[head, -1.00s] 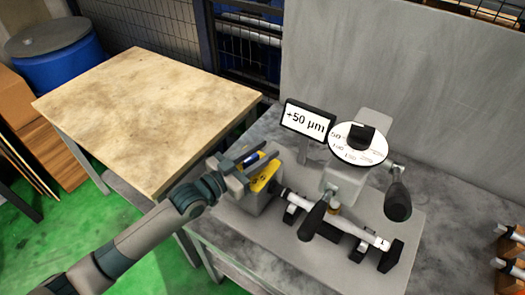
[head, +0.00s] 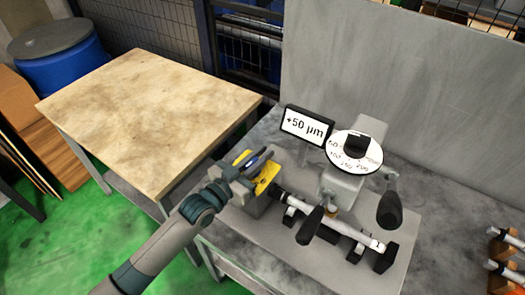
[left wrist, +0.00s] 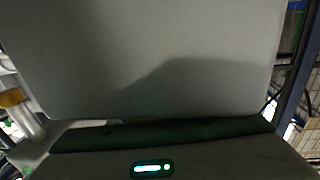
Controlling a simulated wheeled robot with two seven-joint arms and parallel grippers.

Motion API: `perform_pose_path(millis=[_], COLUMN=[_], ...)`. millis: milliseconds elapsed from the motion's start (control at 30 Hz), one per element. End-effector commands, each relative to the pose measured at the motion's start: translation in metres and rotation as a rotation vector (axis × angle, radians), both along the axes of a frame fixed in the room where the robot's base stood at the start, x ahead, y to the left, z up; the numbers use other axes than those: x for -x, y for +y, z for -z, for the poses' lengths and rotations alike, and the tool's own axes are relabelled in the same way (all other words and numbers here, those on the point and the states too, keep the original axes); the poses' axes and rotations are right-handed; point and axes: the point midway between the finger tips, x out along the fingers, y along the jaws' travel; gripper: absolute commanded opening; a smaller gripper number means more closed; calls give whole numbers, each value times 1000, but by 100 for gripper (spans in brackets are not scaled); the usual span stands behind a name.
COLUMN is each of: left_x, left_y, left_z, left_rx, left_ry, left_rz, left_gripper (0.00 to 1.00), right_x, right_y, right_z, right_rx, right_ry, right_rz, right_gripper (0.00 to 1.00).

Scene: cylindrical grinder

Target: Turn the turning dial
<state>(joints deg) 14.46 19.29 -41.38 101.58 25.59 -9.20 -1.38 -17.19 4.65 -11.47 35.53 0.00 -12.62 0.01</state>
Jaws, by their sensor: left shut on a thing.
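A grey block with a yellow top plate (head: 268,176) stands at the left end of the grinder, on its grey base. My left gripper (head: 257,160) is at this plate, shut on a control there that I take as the turning dial; the fingers hide most of it. A white round dial (head: 341,143) with numbers and a black knob (head: 356,145) sits on top of the grinder, apart from my gripper. A display beside it (head: 307,125) reads +50 µm. In the left wrist view a large grey surface hides the fingertips. My right gripper is not in view.
Black handles (head: 389,209) and a white shaft (head: 345,229) stand at the front of the grinder. A grey panel (head: 400,80) rises behind. A bare wooden table (head: 150,95) is at the left. Several parts in an orange rack are at the right edge.

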Motion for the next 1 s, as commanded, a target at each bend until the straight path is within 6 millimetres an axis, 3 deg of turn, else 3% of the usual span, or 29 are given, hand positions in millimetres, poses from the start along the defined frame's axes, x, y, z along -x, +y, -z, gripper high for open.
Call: perform_pose_path(millis=[100, 400, 1000], left_x=[0, -5, -8], left_y=[1, 6, 13], left_z=[-4, -2, 0], left_rx=[4, 6, 1], left_ry=[7, 7, 1], left_rz=[-61, -231, -394], left_gripper=[0, 0, 0], right_x=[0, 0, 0], right_y=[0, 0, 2], right_z=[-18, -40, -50], right_rx=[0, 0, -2], right_ry=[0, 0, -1], right_rz=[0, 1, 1], right_gripper=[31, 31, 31])
